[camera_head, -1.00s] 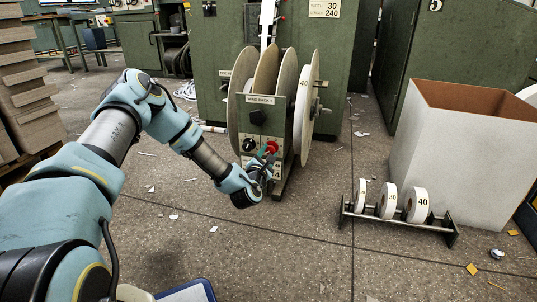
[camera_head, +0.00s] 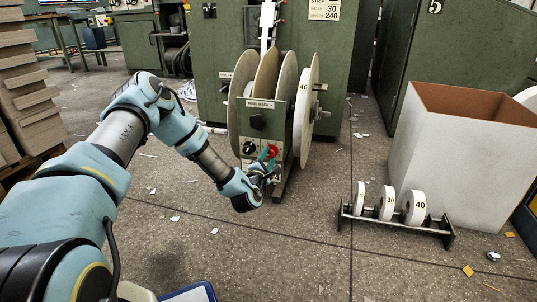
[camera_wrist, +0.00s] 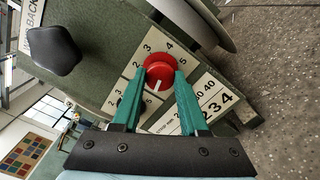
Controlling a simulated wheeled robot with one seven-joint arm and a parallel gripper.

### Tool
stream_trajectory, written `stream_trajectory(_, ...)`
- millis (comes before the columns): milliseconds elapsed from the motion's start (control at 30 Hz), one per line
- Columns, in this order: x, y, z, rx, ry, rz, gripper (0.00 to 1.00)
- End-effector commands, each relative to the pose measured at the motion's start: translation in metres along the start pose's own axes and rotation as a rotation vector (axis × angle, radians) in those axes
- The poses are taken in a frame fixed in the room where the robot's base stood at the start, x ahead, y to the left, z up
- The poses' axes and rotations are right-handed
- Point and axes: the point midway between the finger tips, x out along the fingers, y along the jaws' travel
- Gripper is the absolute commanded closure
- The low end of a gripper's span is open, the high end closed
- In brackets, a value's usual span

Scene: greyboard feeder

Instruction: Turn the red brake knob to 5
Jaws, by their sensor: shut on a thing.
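The red brake knob (camera_wrist: 158,68) sits on a pale dial plate on the green machine's panel. In the wrist view, the printed numbers 2, 3, 4 and 5 run around its upper side. A white mark on the knob points toward the bottom of the picture, between the fingers. My gripper (camera_wrist: 159,77) has its green fingers on either side of the knob, shut on it. In the head view the red knob (camera_head: 270,150) shows at the panel's lower right, with my gripper (camera_head: 268,157) at it. The dial's lower part is partly hidden by the fingers.
A black knob (camera_head: 248,148) with its own scale is left of the red one. A larger black handle (camera_wrist: 53,50) is above. Big reel discs (camera_head: 305,100) flank the panel. A rack of white rolls (camera_head: 387,203) and a large box (camera_head: 445,150) stand right.

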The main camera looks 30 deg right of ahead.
Motion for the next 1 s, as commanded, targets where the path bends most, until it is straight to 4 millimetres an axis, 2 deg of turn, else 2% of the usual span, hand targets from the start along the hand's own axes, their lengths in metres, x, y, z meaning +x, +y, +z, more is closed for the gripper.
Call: stream_trajectory(1000, -0.0007, 0.0004, 0.0013, 0.970, -0.002, -0.002, 1.00)
